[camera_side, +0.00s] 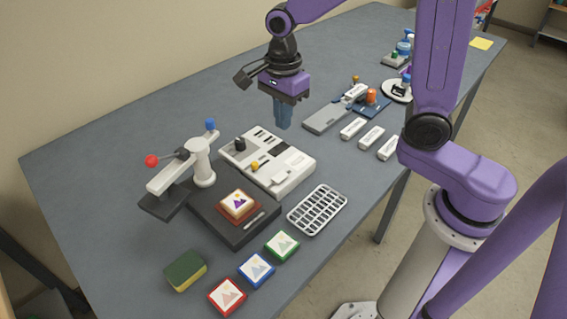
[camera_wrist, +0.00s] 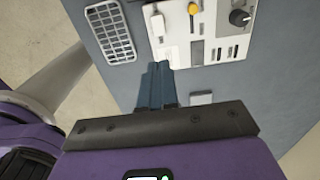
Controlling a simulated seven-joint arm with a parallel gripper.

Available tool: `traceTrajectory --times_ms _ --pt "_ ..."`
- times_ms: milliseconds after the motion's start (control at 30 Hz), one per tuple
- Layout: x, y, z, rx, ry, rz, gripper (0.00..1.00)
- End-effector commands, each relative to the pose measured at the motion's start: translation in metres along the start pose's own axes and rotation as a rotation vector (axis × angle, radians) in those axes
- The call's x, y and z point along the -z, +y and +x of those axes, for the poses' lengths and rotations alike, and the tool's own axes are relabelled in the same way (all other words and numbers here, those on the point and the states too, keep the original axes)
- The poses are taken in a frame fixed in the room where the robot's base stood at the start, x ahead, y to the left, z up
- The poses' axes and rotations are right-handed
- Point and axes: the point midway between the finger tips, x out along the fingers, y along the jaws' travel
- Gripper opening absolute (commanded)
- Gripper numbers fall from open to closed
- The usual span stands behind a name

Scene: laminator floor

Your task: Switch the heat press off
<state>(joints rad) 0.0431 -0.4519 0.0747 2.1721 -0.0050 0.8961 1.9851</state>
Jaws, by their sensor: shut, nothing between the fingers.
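The heat press has a dark base (camera_side: 222,229) and a white post with an arm (camera_side: 175,172) ending in a red ball (camera_side: 151,161). A framed picture tile (camera_side: 238,205) lies on the base. Beside it stands a pale control box (camera_side: 296,160) with a black knob (camera_side: 240,144), a yellow knob (camera_side: 254,167) and a white raised piece (camera_side: 281,178). The box also shows in the wrist view (camera_wrist: 215,38), with the black knob (camera_wrist: 239,18) and yellow knob (camera_wrist: 193,8). My gripper (camera_side: 284,127) is shut and empty, pointing down above the box's far right side, apart from it.
A white wire rack (camera_side: 317,209) lies right of the press. Red, blue and green framed tiles (camera_side: 256,268) and a sponge (camera_side: 186,270) lie in front. A grey tray (camera_side: 325,118), white blocks (camera_side: 371,137) and other items stand to the right. The table's back left is clear.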

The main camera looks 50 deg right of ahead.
Motion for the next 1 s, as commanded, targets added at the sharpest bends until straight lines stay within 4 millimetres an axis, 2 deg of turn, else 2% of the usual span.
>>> traceTrajectory --times_ms 133,267,700,1000 --pt "0.000 0.000 0.005 -0.002 0.001 -0.002 0.00" --pt "0.001 0.001 0.020 -0.005 0.002 -0.002 0.00" --pt "0.001 0.001 0.095 -0.006 0.003 -0.003 0.00" --pt "0.000 0.001 0.130 -0.003 0.001 -0.003 0.00"
